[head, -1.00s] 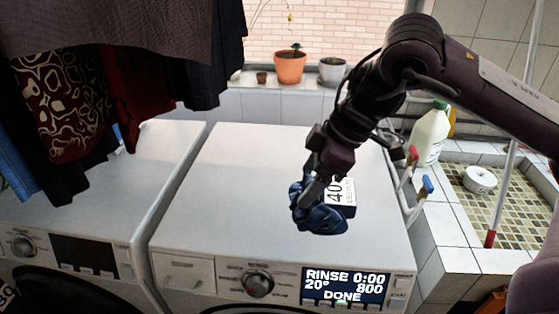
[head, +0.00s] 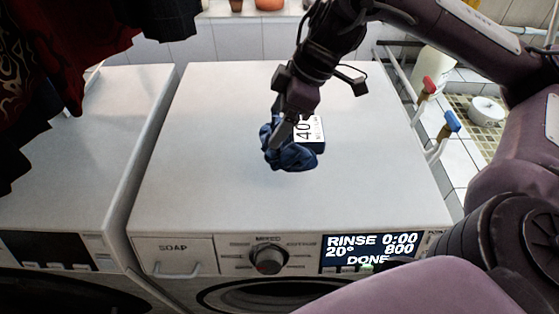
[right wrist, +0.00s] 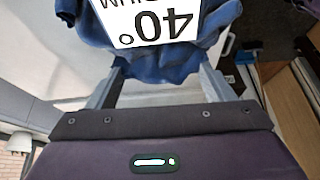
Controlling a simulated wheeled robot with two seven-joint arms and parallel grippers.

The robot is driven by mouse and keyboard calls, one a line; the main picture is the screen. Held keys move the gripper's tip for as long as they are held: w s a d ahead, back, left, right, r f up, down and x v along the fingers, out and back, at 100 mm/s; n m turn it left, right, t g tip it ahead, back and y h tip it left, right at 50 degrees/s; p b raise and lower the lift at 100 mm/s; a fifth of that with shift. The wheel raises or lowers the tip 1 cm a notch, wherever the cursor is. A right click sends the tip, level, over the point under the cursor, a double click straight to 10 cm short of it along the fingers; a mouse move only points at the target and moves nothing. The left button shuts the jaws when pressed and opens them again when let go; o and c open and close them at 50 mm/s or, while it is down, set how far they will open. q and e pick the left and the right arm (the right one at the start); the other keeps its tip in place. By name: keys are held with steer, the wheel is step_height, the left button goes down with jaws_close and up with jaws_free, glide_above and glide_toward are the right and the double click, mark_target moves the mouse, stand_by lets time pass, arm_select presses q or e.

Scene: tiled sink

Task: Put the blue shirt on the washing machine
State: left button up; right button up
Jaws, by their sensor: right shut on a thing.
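The blue shirt (head: 292,156) is a crumpled dark blue bundle with a white "40°" label. In the head view it shows over the middle of the white top of the washing machine (head: 210,130). My right gripper (head: 281,138) is shut on it from above. I cannot tell whether the cloth touches the top. In the right wrist view the shirt (right wrist: 160,68) sits between the two fingers (right wrist: 158,88), its label facing the camera. My left gripper is not in view.
A second white machine (head: 75,150) stands at the left, with dark clothes (head: 50,60) hanging above it. Red and blue taps (head: 440,125) and a tiled sink (head: 475,102) lie at the right. Flowerpots (head: 268,4) stand on the sill. Most of the machine top is clear.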

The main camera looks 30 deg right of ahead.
steer(key=f+b, duration=0.2)
steer(key=f, duration=0.3)
steer(key=shift+w, duration=0.2)
steer(key=shift+s+f, duration=0.1)
steer(key=shift+f, duration=0.05)
steer(key=shift+f+b, duration=0.3)
steer(key=shift+b, duration=0.15)
step_height(320, 180, down, 3)
steer(key=shift+r, duration=0.1)
steer(key=shift+f, duration=0.25)
steer(key=o, duration=0.8)
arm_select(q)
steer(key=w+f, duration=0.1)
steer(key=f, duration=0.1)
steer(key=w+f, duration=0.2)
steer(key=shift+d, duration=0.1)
arm_select(e)
steer(key=o, duration=0.3)
